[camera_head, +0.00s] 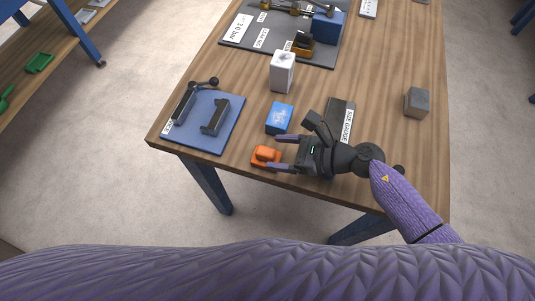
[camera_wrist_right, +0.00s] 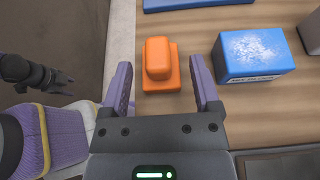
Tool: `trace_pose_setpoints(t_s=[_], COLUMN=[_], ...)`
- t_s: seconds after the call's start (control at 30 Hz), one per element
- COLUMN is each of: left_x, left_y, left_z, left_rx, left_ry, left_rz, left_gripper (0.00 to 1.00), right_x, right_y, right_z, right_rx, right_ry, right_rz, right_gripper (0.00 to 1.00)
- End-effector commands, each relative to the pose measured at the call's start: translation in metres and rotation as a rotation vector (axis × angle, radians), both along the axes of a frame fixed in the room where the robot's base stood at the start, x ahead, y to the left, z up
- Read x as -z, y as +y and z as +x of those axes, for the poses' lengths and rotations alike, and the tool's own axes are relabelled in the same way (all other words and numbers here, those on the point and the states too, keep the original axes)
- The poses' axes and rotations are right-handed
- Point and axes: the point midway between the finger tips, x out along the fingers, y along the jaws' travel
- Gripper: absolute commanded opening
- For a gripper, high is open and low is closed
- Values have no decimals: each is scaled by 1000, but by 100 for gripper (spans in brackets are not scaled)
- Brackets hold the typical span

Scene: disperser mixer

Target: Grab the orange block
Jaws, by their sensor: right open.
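The orange block (camera_head: 265,155) lies on the wooden table near its front edge; it has a wide base and a smaller raised top. In the right wrist view the orange block (camera_wrist_right: 158,62) sits ahead of and between the finger lines. My right gripper (camera_head: 275,153) is open, its fingers pointing left toward the block.
A blue box (camera_head: 279,118) stands close behind the orange block. A blue board (camera_head: 228,132) with dark tools lies to the left. A white box (camera_head: 283,72), a labelled dark gauge plate (camera_head: 342,106) and a grey block (camera_head: 416,102) stand farther off. The table's front edge is close.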

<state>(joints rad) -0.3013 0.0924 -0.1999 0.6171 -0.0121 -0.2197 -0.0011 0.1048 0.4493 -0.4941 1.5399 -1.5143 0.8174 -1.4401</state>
Motion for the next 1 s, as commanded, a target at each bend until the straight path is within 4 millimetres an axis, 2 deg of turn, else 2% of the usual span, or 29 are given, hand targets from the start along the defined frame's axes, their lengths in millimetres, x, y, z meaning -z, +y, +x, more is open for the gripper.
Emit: trace_pose_setpoints(t_s=[0.03,0.17,0.4,0.47,0.7,0.8,1.0], left_x=[-1,3,2,2,2,2,2], left_y=[0,1,1,1,1,1,1], left_z=[0,0,0,0,0,0,0], left_rx=[0,0,1,1,1,1,1], left_ry=[0,1,1,1,1,1,0], left_rz=[0,1,1,1,2,2,2], left_gripper=[59,59,59,59,59,59,59], right_x=[3,12,13,13,13,13,13], right_y=[11,28,32,32,31,31,31], right_z=[1,6,7,7,7,7,8], right_rx=[1,1,0,1,2,2,2], right_ry=[1,1,1,2,1,1,1], right_rz=[6,2,0,1,0,0,1], right_gripper=[79,79,79,69,18,0,0])
